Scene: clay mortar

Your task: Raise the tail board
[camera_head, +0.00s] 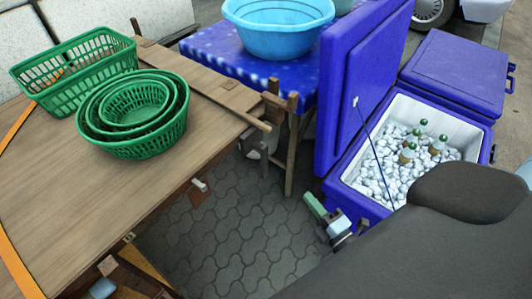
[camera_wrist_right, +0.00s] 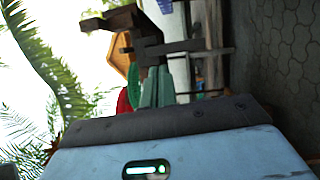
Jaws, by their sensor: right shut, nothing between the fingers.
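The wooden cart bed (camera_head: 60,180) fills the left of the head view. A flat plank (camera_head: 215,85) lies along its far right end, beside short wooden posts (camera_head: 272,100); I take it for the tail board, lying about level, though I cannot be sure. My right gripper (camera_head: 314,205), with green fingers, is shut and empty above the paving, below and right of the posts and apart from them. In the right wrist view its green fingers (camera_wrist_right: 155,87) are together, with dark wooden parts (camera_wrist_right: 125,20) beyond. My left gripper cannot be made out.
Green baskets (camera_head: 135,110) stand on the bed. A table with blue cloth (camera_head: 215,45) holds a blue basin (camera_head: 278,30). An open blue cooler (camera_head: 350,205) with ice and bottles stands at the right, beside my dark arm. Grey paving (camera_head: 240,240) between cart and cooler is clear.

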